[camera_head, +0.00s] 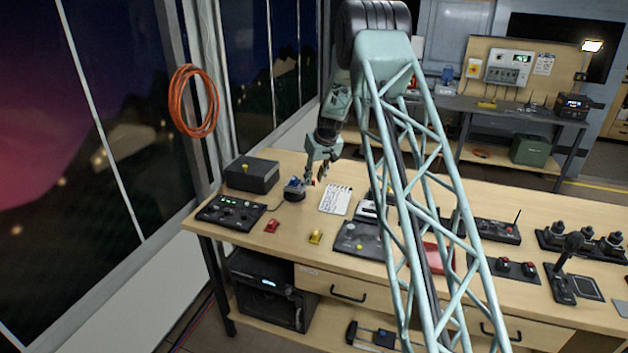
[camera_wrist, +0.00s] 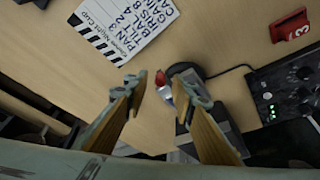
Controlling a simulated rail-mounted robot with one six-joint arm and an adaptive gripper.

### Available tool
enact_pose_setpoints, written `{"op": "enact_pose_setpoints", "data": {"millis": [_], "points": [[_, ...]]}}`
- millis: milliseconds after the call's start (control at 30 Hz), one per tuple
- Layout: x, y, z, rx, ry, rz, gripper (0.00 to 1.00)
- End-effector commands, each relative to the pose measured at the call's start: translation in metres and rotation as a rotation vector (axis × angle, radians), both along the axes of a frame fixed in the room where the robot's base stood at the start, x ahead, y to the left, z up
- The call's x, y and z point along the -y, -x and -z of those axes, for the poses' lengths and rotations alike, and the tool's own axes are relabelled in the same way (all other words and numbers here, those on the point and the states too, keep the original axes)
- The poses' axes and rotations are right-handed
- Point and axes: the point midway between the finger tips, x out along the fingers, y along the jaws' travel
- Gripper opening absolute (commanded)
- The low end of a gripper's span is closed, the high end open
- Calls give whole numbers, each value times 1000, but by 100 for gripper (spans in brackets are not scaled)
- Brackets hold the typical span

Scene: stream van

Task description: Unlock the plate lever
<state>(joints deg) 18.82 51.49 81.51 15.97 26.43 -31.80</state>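A small dark round-based device with a blue top (camera_head: 295,190) stands on the wooden bench, left of a white slate card. In the wrist view its lever (camera_wrist: 162,82), with a red tip, shows between my fingertips; the lever seems to be the plate lever. Part of the device is hidden behind the right finger. My gripper (camera_head: 318,174) hangs just right of and slightly above the device. In the wrist view my gripper (camera_wrist: 158,84) is open, with one finger on each side of the lever. I cannot tell whether a finger touches it.
The slate card (camera_head: 335,200) lies right of the device. A black panel with green lights (camera_head: 231,212) and a dark box (camera_head: 251,174) stand left. A red block (camera_head: 272,227) and a yellow block (camera_head: 315,236) lie in front. The window wall is close on the left.

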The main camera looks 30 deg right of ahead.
Motion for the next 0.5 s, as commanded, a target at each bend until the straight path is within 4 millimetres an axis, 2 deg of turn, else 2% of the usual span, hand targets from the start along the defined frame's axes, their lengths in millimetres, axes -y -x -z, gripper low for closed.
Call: {"op": "enact_pose_setpoints", "data": {"millis": [500], "points": [[0,-3,7,-1,0,0,24]]}}
